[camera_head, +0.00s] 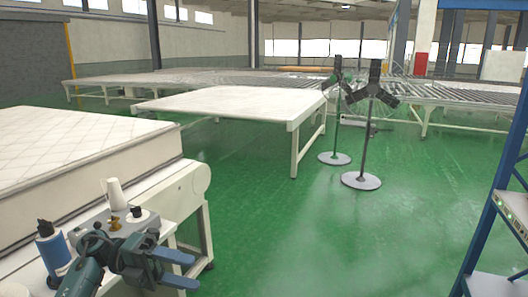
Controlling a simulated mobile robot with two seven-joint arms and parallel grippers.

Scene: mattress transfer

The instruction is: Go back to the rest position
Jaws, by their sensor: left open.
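My left gripper (190,271) shows at the lower left, its two blue-grey fingers apart with nothing between them. It is in front of the white bench end at the left and points right. A white quilted mattress (75,150) lies flat at the left, apart from the gripper, and runs out of the picture. My right gripper does not show.
A white bench (170,190) carries the mattress. A blue bottle (52,250) and a white cone-shaped thing (115,195) are near my left arm. A white table (235,103), two round-based stands (361,181) and a blue rack (490,235) surround open green floor (290,240).

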